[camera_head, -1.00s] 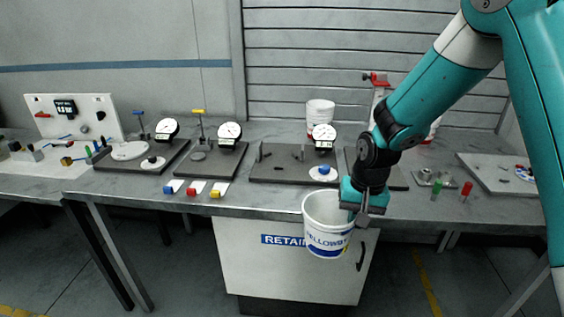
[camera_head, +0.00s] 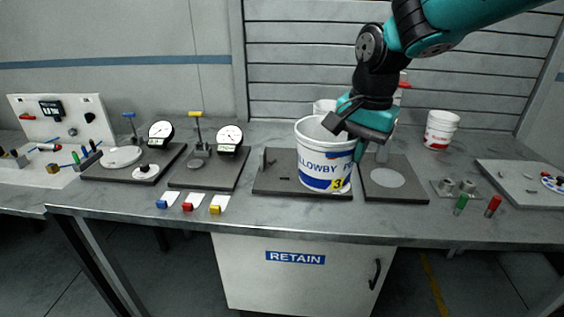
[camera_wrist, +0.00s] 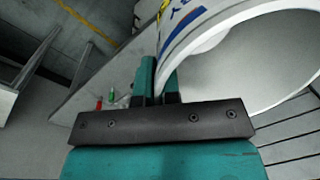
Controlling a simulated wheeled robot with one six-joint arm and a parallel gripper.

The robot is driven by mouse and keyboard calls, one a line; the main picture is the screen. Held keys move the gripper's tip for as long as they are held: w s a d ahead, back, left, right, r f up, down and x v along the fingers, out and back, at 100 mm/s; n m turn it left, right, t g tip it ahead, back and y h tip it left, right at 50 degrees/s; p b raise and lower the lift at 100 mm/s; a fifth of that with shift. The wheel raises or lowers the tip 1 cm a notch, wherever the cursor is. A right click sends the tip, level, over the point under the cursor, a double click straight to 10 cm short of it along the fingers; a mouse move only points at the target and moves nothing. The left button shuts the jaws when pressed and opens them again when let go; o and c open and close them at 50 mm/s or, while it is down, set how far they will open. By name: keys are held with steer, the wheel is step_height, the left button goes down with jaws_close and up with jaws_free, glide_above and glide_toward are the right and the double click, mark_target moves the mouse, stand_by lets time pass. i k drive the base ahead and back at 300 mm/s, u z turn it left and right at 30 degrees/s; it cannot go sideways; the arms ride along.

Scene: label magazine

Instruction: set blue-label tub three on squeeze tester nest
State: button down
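The blue-label tub (camera_head: 325,170) is white, with a blue-edged label and a yellow tag reading 3. It is upright in front of the middle dark fixture plate (camera_head: 272,184) in the head view; I cannot tell whether it touches it. My gripper (camera_head: 346,128) is shut on the tub's rim at its right side. In the wrist view the tub wall (camera_wrist: 222,18) lies between the fingers. To its right is a dark plate with a pale round disc (camera_head: 388,178); which fixture is the squeeze tester is not clear.
Two dial-gauge fixtures stand left, one with a yellow handle (camera_head: 196,114), one with a blue handle (camera_head: 129,115). A red-label tub (camera_head: 441,130) stands at the back right. Colored tabs (camera_head: 188,207) line the front left.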

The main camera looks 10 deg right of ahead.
mark_target(287, 168)
steer(key=i, duration=1.1)
